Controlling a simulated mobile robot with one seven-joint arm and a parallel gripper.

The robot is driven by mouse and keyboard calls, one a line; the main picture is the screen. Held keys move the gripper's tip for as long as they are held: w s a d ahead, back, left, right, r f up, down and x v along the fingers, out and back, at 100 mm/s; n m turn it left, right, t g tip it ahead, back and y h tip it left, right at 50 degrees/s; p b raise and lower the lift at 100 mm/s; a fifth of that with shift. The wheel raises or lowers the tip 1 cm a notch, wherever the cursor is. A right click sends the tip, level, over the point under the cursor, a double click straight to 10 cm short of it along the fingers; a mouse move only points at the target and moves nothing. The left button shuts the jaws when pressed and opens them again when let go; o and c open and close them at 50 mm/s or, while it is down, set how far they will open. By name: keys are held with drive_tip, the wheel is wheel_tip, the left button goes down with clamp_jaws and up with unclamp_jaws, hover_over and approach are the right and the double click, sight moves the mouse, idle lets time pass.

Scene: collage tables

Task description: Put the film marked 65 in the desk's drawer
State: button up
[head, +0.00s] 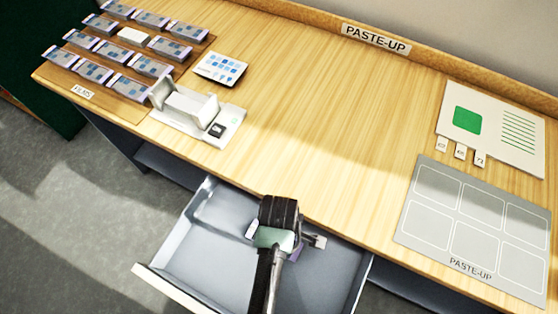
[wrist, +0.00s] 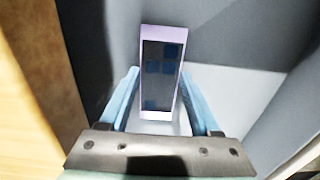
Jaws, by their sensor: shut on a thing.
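The desk's drawer (head: 205,262) is pulled open below the front edge of the desk. My gripper (head: 277,240) is over the drawer in the head view, with my arm hiding part of it. In the wrist view my gripper (wrist: 160,78) is shut on a film (wrist: 161,66), a narrow piece with a pale lilac frame and a dark bluish middle. The film stands between the two light blue fingers, with the grey drawer interior (wrist: 240,88) around and behind it. Its number cannot be read, and I cannot tell whether it touches the drawer floor.
Several other films (head: 111,50) lie in rows on a wooden board at the back left. A white device (head: 190,107) and a card with blue squares (head: 221,68) are near it. A grey paste-up sheet (head: 412,227) lies at the right. The middle of the desktop is clear.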

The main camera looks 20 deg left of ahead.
drive_tip(key=shift+f, duration=0.25)
drive_tip(key=shift+f, duration=0.15)
drive_tip(key=o, duration=1.3)
wheel_tip(320, 180, up, 12)
drive_tip(key=shift+r+p, duration=0.2)
drive_tip(key=shift+p, duration=0.9)
drive_tip(key=shift+w, duration=0.1)
